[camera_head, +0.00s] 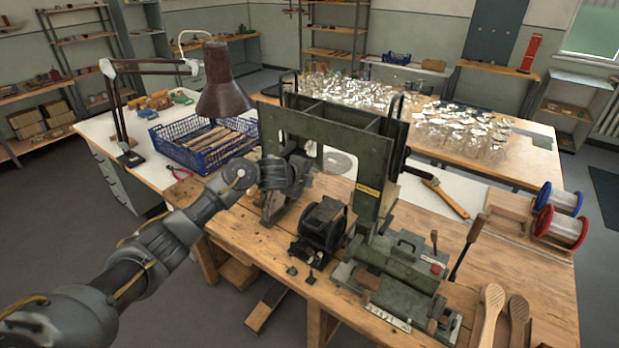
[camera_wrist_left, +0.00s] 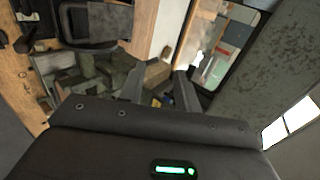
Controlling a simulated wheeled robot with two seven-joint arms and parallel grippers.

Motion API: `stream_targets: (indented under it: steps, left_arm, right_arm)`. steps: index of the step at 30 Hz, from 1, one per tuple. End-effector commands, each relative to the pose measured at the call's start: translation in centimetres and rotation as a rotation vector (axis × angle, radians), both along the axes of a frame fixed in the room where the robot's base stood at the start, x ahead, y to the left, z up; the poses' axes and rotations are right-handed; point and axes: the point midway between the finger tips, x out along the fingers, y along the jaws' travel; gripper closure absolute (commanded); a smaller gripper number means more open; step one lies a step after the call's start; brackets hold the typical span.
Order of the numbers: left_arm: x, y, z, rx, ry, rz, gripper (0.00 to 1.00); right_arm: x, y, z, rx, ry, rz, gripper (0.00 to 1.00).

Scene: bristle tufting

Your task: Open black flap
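A tall green machine (camera_head: 325,130) stands on the wooden workbench. A black panel (camera_head: 393,135) with dark looped handles at its top corners shows behind the green front, mostly hidden by it; I take it to be the black flap, and I cannot tell how far it is open. My left gripper (camera_head: 290,185) is in front of the machine's left side, its fingers hard to make out there. In the left wrist view the two fingers of my left gripper (camera_wrist_left: 160,76) are apart with nothing clearly held between them. My right gripper is not in view.
A black motor-like unit (camera_head: 323,225) and a green fixture with levers (camera_head: 400,265) stand right of my left gripper. A blue crate (camera_head: 203,140) and a brown lamp (camera_head: 222,85) are at the left. Wire spools (camera_head: 560,225) and brush handles (camera_head: 490,310) lie at the right.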

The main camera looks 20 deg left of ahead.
Motion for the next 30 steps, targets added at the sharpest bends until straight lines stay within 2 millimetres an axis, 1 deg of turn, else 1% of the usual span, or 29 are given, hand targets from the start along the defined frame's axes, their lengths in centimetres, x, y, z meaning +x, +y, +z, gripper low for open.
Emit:
stream_targets:
  steps: [15, 18, 20, 23, 30]
  left_arm:
    - [-0.1, 0.0, 0.2, 0.0, 0.0, 0.0, 0.67]
    - [-0.4, 0.1, 0.4, -0.001, -0.001, -0.001, 0.67]
    - [-0.9, 0.3, 0.7, -0.002, -0.002, -0.002, 0.67]
    - [-2.2, 0.7, 1.5, 0.002, -0.004, -0.002, 0.67]
    - [-6.0, 1.8, 4.5, 0.002, -0.005, -0.002, 0.67]
  right_arm:
    - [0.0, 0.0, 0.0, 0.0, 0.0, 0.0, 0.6]
    - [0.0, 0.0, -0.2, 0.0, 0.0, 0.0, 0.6]
    - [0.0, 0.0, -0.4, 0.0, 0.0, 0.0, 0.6]
    - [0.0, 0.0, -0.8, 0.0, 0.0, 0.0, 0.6]
    - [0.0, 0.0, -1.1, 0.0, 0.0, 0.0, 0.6]
